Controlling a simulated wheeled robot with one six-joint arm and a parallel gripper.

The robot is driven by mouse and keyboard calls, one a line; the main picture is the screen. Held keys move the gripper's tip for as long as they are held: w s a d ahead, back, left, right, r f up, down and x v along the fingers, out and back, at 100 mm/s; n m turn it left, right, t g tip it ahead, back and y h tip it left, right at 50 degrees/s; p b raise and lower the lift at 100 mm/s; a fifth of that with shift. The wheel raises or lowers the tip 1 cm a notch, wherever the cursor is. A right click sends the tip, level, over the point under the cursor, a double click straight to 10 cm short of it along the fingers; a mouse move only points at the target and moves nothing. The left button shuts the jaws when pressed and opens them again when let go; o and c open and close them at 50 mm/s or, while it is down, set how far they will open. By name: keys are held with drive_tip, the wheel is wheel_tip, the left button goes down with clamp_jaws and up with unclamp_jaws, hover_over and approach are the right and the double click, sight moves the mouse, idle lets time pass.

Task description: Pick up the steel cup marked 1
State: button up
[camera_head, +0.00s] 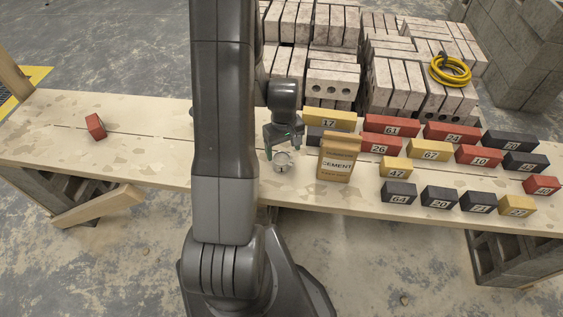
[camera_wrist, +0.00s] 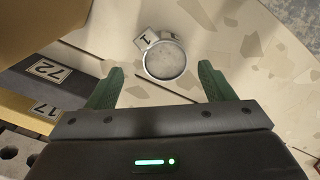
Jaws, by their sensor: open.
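The steel cup (camera_wrist: 165,61) shows in the wrist view from above, with a tag marked 1 (camera_wrist: 147,40) at its upper left side. In the head view the cup (camera_head: 283,162) is a small round silvery thing on the plank table (camera_head: 60,118), left of the cement bag. My gripper (camera_wrist: 158,88) is open and empty. Its two green fingers point toward the cup, which lies just beyond the fingertips and between their lines. In the head view my gripper (camera_head: 284,150) hangs over the cup, and my arm hides part of the table.
Yellow, red and black numbered blocks, including yellow 17 (camera_head: 327,119) and yellow 47 (camera_head: 397,169), fill the table's right side. A red block (camera_head: 95,127) lies far left. Stacked pale bricks (camera_head: 333,80) stand behind.

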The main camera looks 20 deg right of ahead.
sight(282, 158)
drive_tip(key=shift+a+f, duration=0.2)
drive_tip(key=shift+f, duration=1.4)
drive_tip(key=shift+a+f, duration=0.15)
drive_tip(key=shift+f, duration=1.45)
drive_tip(key=shift+c, duration=0.3)
drive_tip(key=c, duration=1.1)
drive_tip(key=shift+c, duration=0.4)
drive_tip(key=shift+r, duration=0.1)
